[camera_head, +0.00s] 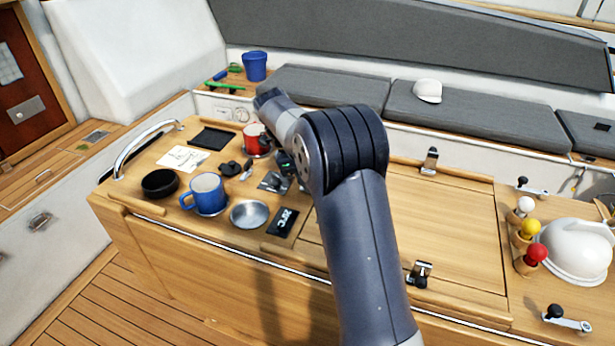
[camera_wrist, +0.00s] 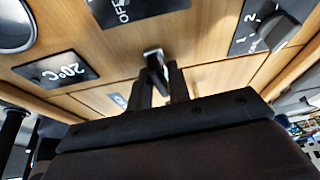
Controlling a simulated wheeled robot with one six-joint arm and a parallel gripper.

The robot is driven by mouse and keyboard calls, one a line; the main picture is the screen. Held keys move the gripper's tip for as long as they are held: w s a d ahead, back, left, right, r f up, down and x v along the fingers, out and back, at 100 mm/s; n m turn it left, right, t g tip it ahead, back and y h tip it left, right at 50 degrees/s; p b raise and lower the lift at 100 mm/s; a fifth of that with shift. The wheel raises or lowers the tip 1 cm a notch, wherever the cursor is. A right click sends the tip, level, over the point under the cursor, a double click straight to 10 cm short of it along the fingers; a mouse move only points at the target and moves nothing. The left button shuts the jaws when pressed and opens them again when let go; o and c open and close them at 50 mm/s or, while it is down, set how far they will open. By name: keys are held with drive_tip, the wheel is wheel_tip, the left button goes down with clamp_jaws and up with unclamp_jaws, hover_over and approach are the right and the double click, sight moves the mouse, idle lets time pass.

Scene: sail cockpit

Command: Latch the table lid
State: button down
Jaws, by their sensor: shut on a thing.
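The wooden table lid (camera_head: 450,222) lies flat in the table top, to the right of my arm. One small black-and-metal latch (camera_head: 430,161) stands at its far edge and another latch (camera_head: 420,273) at its near edge. In the wrist view my gripper (camera_wrist: 161,78) is low over the wood, its fingers closed on a small piece with a pale metal top (camera_wrist: 152,53). It may be a latch, but most of it is hidden by the fingers. In the head view my arm hides the gripper and part of the lid's left side.
Left of my arm are a blue mug (camera_head: 205,195), red mug (camera_head: 256,140), metal bowl (camera_head: 249,214), black dish (camera_head: 160,183) and a 20°C display (camera_head: 284,222). Cranks, coloured knobs and a white helmet (camera_head: 575,250) are at the right. The lid's middle is clear.

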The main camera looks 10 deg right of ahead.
drive_tip(key=shift+m, duration=0.6)
drive_tip(key=c, duration=1.5)
unclamp_jaws()
drive_tip(key=shift+o, duration=0.2)
drive_tip(key=shift+r, duration=0.1)
drive_tip(key=v, duration=1)
drive_tip(key=shift+w+r+p, duration=0.25)
drive_tip(key=shift+r+p, duration=0.05)
drive_tip(key=shift+p, duration=0.1)
drive_tip(key=shift+f, duration=0.1)
drive_tip(key=x, duration=1)
drive_tip(key=shift+s+f, duration=0.25)
drive_tip(key=shift+f, duration=0.1)
drive_tip(key=shift+r, duration=0.1)
